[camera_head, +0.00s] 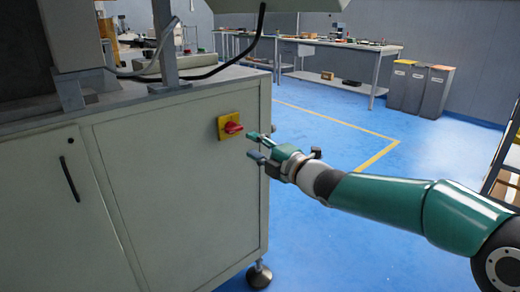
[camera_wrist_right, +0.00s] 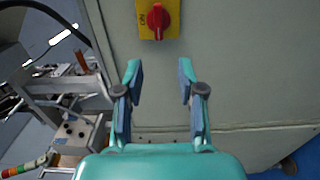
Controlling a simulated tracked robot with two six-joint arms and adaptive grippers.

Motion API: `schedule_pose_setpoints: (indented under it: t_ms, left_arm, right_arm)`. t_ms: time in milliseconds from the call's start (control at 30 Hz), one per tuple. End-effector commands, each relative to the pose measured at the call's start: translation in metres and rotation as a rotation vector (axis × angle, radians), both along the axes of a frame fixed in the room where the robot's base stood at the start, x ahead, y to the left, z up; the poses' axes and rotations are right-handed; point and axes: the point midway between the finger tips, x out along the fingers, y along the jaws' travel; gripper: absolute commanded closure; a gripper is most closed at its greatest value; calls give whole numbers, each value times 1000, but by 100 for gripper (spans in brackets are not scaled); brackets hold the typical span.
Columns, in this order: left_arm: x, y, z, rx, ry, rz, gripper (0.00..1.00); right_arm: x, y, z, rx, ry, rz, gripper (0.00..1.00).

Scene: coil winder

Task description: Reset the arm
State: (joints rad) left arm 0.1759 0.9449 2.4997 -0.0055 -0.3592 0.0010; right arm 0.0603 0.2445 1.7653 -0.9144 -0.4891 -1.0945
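My right gripper (camera_head: 256,147) is at the right side of the machine cabinet, just right of and a little below the red rotary switch (camera_head: 233,128) on its yellow plate (camera_head: 224,123). In the right wrist view the gripper (camera_wrist_right: 160,82) is open, with nothing between its fingers. The red knob (camera_wrist_right: 158,20) shows there beyond the fingertips, at the top of the picture, apart from them. My left gripper is in neither view.
The grey machine cabinet (camera_head: 170,200) fills the left, with a black door handle (camera_head: 68,178) and cables above. Blue floor (camera_head: 330,130) is free to the right. Workbenches (camera_head: 335,48) and several grey bins (camera_head: 420,88) stand at the back.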

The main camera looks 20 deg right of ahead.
Motion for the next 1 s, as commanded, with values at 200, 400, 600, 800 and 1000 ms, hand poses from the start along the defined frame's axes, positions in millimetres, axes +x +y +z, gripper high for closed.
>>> schedule_pose_setpoints:
  t_ms: [200,400,600,800,1000]
  left_arm:
    - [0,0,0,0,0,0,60]
    - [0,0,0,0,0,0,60]
    - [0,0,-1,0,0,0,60]
    - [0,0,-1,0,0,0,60]
    - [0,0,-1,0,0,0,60]
  right_arm:
    - [-13,-5,0,0,0,0,61]
    - [-14,-5,0,0,0,0,61]
    - [-13,-5,0,0,0,0,61]
    - [-5,-3,-26,3,44,3,61]
    - [3,17,-130,45,235,33,61]
